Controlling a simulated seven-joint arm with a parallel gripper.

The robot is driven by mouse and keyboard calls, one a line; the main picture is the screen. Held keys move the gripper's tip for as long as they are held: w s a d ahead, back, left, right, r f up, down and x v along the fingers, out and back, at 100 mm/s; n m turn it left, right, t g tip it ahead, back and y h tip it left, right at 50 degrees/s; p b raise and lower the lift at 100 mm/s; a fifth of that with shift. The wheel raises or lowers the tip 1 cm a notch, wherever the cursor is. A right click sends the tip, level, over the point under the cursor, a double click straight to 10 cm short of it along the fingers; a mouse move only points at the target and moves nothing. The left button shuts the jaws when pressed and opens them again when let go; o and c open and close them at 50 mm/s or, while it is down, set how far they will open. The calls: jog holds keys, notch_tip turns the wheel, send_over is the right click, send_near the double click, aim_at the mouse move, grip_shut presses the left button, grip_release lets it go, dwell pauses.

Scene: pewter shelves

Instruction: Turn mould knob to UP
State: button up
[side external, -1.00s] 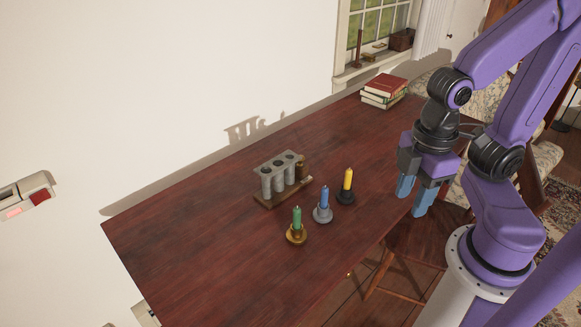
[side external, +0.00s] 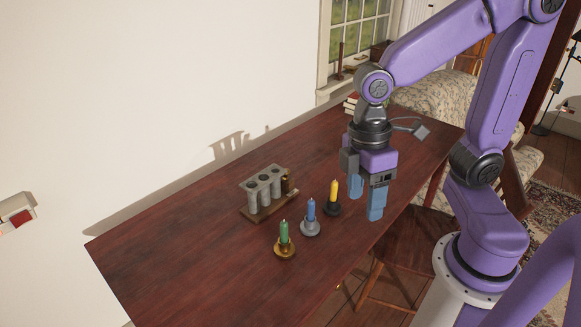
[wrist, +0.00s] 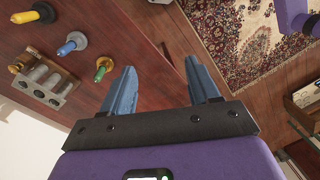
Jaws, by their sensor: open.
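The grey candle mould (side external: 263,193) stands upright on a wooden base towards the wall side of the table, with several tubes in a row. A brown rounded part (side external: 287,183) at its right end may be the knob; its setting is too small to read. In the wrist view the mould (wrist: 40,87) is at the left, with a brown part (wrist: 25,60) at its upper end. My gripper (side external: 366,200) is open and empty, pointing down above the table's right part, right of the yellow candle. In the wrist view its blue fingers (wrist: 160,72) stand apart with nothing between them.
Green (side external: 284,235), blue (side external: 311,211) and yellow (side external: 334,193) candles in holders stand in a row between the mould and the table's front edge. Books (side external: 351,102) lie at the far end. The table (side external: 190,250) is clear left of the mould.

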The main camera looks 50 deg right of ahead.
jog(key=w+d+f+g+y, duration=0.1)
jog(key=w+f+y, duration=0.1)
jog(key=w, duration=1)
jog(key=w+d+f+g+y, duration=0.1)
jog(key=w+d+g+y, duration=0.1)
jog(key=w, duration=1)
jog(key=w+d+f+t+y, duration=0.1)
jog(key=w+d+f+y, duration=0.1)
jog(key=w+d+f, duration=0.3)
jog(key=w+d+n+t+y, duration=0.1)
jog(key=w+d+y, duration=0.15)
jog(key=d, duration=0.55)
jog(key=w+d+f+t+y, duration=0.1)
jog(key=w+d+f+y, duration=0.1)
jog(key=w+d+f, duration=0.3)
jog(key=s+d+f+n+t+y, duration=0.1)
jog(key=s+d+f+t, duration=0.1)
jog(key=d, duration=0.6)
jog(key=s+d+f+n+t+y, duration=0.1)
jog(key=s+d+f+t+y, duration=0.15)
jog(key=d, duration=0.55)
jog(key=shift+h, duration=0.6)
jog(key=x, duration=1.1)
jog(key=w+x, duration=0.1)
jog(key=x, duration=0.5)
jog(key=shift+r, duration=0.4)
jog(key=shift+c, duration=0.2)
jog(key=c, duration=1)
